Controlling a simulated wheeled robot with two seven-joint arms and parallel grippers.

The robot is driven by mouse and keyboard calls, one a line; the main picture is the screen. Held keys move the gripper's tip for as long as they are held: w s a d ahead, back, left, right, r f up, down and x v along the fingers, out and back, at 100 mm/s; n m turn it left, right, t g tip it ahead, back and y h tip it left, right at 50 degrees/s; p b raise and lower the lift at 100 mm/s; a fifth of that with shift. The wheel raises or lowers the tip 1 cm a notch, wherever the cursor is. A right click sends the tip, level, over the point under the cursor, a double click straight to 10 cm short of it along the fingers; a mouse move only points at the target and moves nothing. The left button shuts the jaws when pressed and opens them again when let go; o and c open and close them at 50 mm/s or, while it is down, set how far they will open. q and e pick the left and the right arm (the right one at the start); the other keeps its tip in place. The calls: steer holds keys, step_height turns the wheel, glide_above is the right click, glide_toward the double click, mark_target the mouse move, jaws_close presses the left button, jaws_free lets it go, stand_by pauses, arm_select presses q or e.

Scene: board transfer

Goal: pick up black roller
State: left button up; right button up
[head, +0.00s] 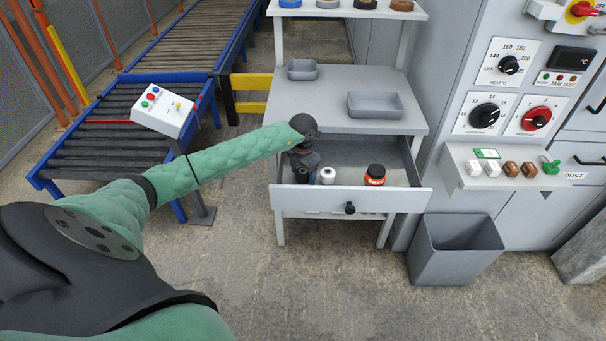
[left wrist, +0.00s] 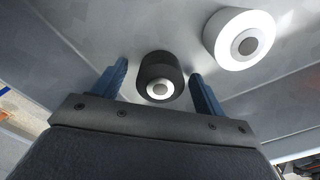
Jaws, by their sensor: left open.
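The black roller (left wrist: 160,70) lies in the open drawer, its pale round hub facing the left wrist camera. My left gripper (left wrist: 158,79) is open, with one blue finger on each side of the roller. Small gaps show between the fingers and the roller in the left wrist view. In the head view my left gripper (head: 303,168) reaches down into the left part of the drawer and partly hides what is under it. My right gripper is not in view.
A white roller (left wrist: 238,38) is close beside the black one, and an orange jar with a black lid (head: 375,176) is farther right. The drawer front (head: 395,200) and the bench top (head: 335,118) bound the drawer space. A grey bin (head: 455,262) stands at the right.

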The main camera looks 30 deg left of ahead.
arm_select(q)
steer(key=shift+f, duration=0.25)
steer(key=c, duration=1.1)
steer(key=shift+r, duration=0.1)
